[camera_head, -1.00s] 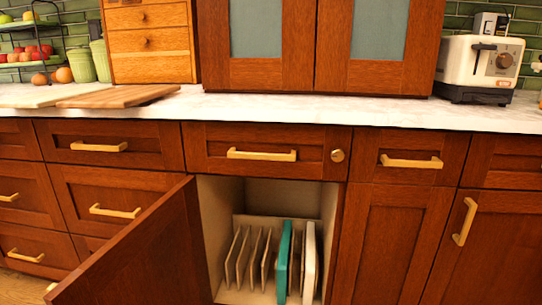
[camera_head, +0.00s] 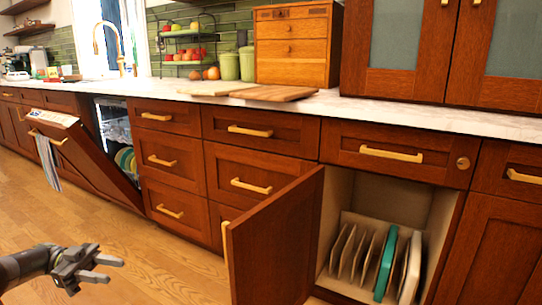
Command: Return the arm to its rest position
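My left gripper (camera_head: 105,268) is at the lower left of the head view, above the wood floor. Its two fingers point right with a gap between them, and nothing is held. It is well apart from the cabinets. My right gripper is not in view.
An open cabinet door (camera_head: 275,245) juts out beside a lower cabinet holding a teal board (camera_head: 386,264), a white board (camera_head: 411,268) and dividers. The dishwasher door (camera_head: 88,158) is partly open, with a striped towel (camera_head: 47,160) on it. The wood floor (camera_head: 165,262) between is clear.

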